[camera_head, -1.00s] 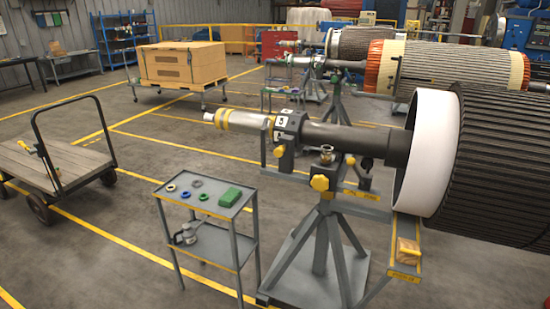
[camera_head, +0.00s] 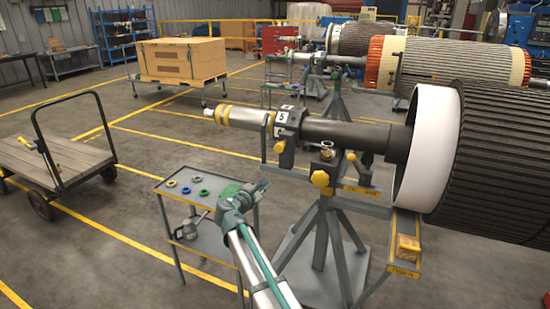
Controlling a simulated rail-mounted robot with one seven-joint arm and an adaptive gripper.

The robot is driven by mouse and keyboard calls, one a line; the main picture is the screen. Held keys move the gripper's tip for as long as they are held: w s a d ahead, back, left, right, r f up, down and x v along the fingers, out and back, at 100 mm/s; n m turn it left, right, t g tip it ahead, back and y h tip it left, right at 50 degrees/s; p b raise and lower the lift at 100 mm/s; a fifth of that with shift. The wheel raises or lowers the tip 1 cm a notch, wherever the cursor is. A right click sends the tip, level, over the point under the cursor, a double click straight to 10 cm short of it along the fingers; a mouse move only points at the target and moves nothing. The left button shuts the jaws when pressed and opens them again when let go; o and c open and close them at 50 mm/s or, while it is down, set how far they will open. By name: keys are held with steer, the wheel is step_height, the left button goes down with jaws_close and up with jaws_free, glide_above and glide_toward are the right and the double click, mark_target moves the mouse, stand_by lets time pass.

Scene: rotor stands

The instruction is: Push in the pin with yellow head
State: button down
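A yellow-headed knob (camera_head: 320,179) sits on the front of the rotor stand (camera_head: 322,215), below the shaft. A smaller yellow knob (camera_head: 279,147) is on the clamp at the left, under the numbered collar (camera_head: 281,119). I cannot tell which of the two is the pin, nor how far either sticks out. My arm reaches up from the bottom edge. Its green end with my gripper (camera_head: 264,186) is in front of the small cart, left of and slightly below the larger yellow knob, apart from it. The fingers are too small to tell open from shut.
A grey cart (camera_head: 172,191) with rings on top stands left of the stand; my arm covers part of it. The large rotor (camera_head: 495,165) fills the right side. A flatbed trolley (camera_head: 55,160) is at far left. Open floor lies between trolley and cart.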

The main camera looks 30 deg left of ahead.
step_height(320, 180, up, 4)
steer(key=w+a+n+t+y, duration=0.1)
steer(key=w+a+n+t, duration=0.15)
steer(key=n, duration=0.25)
steer(key=n+p, duration=0.3)
glide_toward(278, 149)
steer(key=shift+g, duration=0.25)
steer(key=w, duration=0.4)
steer(key=w+a, duration=0.1)
steer(key=w, duration=0.2)
steer(key=shift+w, duration=0.1)
steer(key=w, duration=0.4)
steer(key=shift+a+r, duration=0.1)
steer(key=shift+a, duration=0.2)
steer(key=shift+r, duration=0.1)
steer(key=shift+s, duration=0.15)
steer(key=s+d+b, duration=0.2)
steer(key=s, duration=1.2)
steer(key=shift+d, duration=0.15)
